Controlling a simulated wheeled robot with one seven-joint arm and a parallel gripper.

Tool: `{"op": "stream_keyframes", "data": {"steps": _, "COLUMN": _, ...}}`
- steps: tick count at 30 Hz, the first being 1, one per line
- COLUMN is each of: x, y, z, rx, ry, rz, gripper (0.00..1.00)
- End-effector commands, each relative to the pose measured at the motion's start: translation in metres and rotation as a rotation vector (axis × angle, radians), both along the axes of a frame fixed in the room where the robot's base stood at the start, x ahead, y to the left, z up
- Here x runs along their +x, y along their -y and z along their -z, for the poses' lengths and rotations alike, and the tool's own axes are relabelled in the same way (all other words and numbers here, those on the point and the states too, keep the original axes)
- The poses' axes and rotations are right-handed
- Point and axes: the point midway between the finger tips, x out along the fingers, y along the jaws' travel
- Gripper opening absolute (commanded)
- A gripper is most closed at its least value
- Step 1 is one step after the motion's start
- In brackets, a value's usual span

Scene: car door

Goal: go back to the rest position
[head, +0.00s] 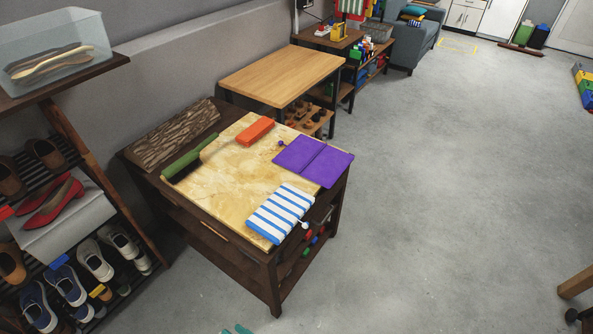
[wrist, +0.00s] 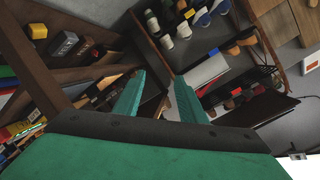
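My gripper (wrist: 159,78) shows in the wrist view with its two teal fingers apart and nothing held between them. Only its teal fingertips (head: 237,330) show at the bottom edge of the head view, over the floor in front of the dark wooden table (head: 262,277). They are apart from the table. The rest of my arm is out of the head view. The wrist view looks past the fingers at shelves with shoes and small goods.
On the table lie a yellow stone-look board (head: 225,165), a purple folded cloth (head: 318,161), a striped cloth (head: 281,213), an orange-red block (head: 255,131) and a green-handled item (head: 182,164). A shoe rack (head: 95,205) stands at left. Grey floor (head: 440,190) at right is clear.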

Motion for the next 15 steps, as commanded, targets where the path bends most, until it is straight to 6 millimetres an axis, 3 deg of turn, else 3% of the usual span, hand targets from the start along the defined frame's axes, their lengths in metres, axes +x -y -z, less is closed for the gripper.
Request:
{"op": "stream_keyframes", "data": {"steps": 2, "x": -0.026, "y": -0.009, "z": 0.009, "rx": -0.066, "ry": -0.070, "rz": 0.045, "gripper": 0.37}}
{"op": "stream_keyframes", "data": {"steps": 7, "x": -0.073, "y": 0.004, "z": 0.017, "rx": -0.223, "ry": -0.179, "rz": 0.179, "gripper": 0.37}}
{"op": "stream_keyframes", "data": {"steps": 11, "x": -0.108, "y": 0.031, "z": 0.007, "rx": -0.340, "ry": -0.216, "rz": 0.299, "gripper": 0.37}}
{"op": "stream_keyframes", "data": {"steps": 15, "x": -0.140, "y": 0.074, "z": -0.023, "rx": -0.458, "ry": -0.203, "rz": 0.436, "gripper": 0.37}}
